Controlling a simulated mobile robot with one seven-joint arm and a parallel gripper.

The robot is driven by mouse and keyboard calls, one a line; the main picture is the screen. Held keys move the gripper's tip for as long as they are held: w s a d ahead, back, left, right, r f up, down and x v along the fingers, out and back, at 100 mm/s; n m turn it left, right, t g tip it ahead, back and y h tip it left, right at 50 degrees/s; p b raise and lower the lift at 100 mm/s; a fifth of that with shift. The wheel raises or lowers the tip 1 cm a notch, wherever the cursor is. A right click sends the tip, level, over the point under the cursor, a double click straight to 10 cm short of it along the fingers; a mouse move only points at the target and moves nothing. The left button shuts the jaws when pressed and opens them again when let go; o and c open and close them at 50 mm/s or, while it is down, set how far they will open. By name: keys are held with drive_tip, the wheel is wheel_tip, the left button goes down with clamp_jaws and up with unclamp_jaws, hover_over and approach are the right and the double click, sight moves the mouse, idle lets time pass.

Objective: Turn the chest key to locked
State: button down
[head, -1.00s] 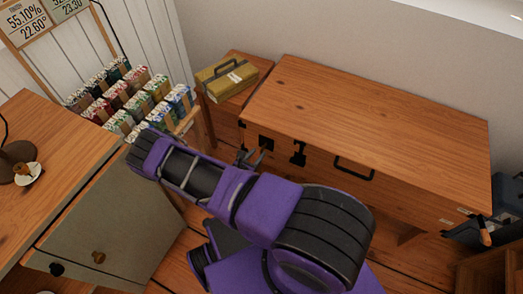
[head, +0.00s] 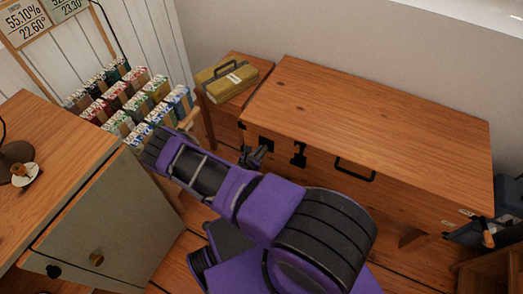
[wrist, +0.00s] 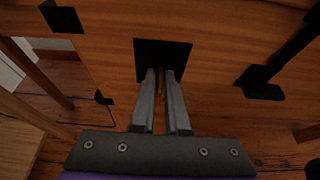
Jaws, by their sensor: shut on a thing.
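The wooden chest (head: 370,110) stands against the wall in the head view, with its lid down. A black lock plate (wrist: 163,58) is on the chest front in the wrist view; it also shows in the head view (head: 266,145), partly beside my gripper (head: 254,157). In the wrist view my gripper (wrist: 160,75) reaches the plate with its two fingers close together. A thin brownish strip, seemingly the key (wrist: 160,92), shows between the fingers. The rest of the key is hidden, and I cannot read its angle.
A black latch (head: 298,155) and a handle (head: 354,169) are on the chest front to the right. A yellow case (head: 227,80) sits on a small table at left. A grey-fronted cabinet (head: 110,215) stands near my arm.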

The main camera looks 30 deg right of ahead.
idle(0.4)
drive_tip(key=shift+w+a+f+n+g+h, duration=0.25)
drive_tip(key=shift+n+g+h, duration=0.55)
drive_tip(key=shift+n, duration=1.2)
drive_tip(key=shift+w+a+f+n+g+h, duration=0.1)
drive_tip(key=shift+w+f+n+g+h, duration=0.25)
drive_tip(key=shift+n+h, duration=1.25)
drive_tip(key=shift+w+a+f+n+g+h, duration=0.15)
drive_tip(key=shift+n+g+h, duration=0.5)
drive_tip(key=shift+n, duration=1.75)
drive_tip(key=c, duration=1)
unclamp_jaws()
drive_tip(key=shift+s+a, duration=0.1)
drive_tip(key=v, duration=1.7)
drive_tip(key=shift+a+r, duration=0.1)
drive_tip(key=shift+a, duration=0.1)
